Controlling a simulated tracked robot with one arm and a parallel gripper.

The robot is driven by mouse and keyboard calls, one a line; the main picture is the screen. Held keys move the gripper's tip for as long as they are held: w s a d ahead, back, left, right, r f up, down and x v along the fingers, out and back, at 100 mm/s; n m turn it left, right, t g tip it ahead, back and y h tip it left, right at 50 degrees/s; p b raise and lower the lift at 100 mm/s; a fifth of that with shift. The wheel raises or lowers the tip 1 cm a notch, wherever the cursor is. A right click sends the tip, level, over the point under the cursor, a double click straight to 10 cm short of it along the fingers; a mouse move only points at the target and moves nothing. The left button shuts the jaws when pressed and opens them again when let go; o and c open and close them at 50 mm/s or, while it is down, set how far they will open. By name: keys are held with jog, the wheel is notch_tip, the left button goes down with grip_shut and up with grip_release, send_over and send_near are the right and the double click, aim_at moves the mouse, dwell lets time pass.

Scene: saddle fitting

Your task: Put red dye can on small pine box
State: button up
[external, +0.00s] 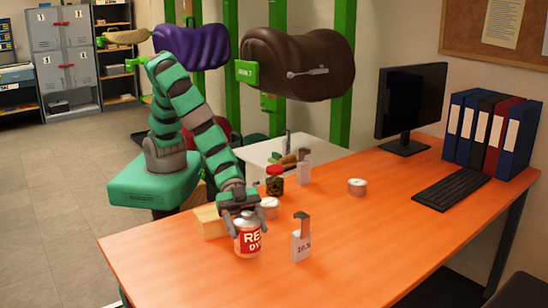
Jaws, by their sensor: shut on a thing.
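The red dye can (248,240), silver-topped with a red and white label, is upright at the near left part of the orange table. My gripper (245,222) reaches down from above and is shut around the can's upper part. The small pine box (210,221) is a light wooden block just left of and behind the can, partly hidden by my gripper and the can. I cannot tell whether the can's base touches the table.
A white tagged holder (301,245) stands right of the can. A round tin (269,207) and a red-lidded jar (275,181) stand behind it. Another tin (357,187), a monitor (410,105), a keyboard (452,192) and binders (492,132) are farther right. The table's front middle is clear.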

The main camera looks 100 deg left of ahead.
jog(key=shift+r, duration=0.1)
jog(key=shift+a+r+m+g, duration=0.3)
jog(key=shift+a+r, duration=0.15)
jog(key=shift+r, duration=0.1)
jog(key=s+a+r+m+g+b, duration=0.1)
jog(key=s+a+r+m+g, duration=0.2)
jog(key=s+a, duration=0.55)
jog(key=s+a+r+m+g+b, duration=0.1)
jog(key=s+a+m+g, duration=0.35)
jog(key=s+a, duration=0.35)
jog(key=s+a+r+m+g+b, duration=0.1)
jog(key=s+a+r+m+g, duration=0.15)
jog(key=s+a+g, duration=0.55)
jog(key=shift+w+d+f+t+p, duration=0.6)
jog(key=shift+w+d+f+p, duration=0.3)
jog(key=shift+w+d, duration=0.95)
jog(key=shift+w+d+f+t+p, duration=0.65)
jog(key=shift+w+d+f, duration=0.55)
jog(key=shift+w, duration=1.15)
jog(key=shift+w+d+f+t+p, duration=0.6)
jog(key=shift+w+d+f+p, duration=0.3)
jog(key=shift+w+d, duration=0.95)
jog(key=shift+w+a, duration=0.2)
jog(key=shift+a, duration=0.15)
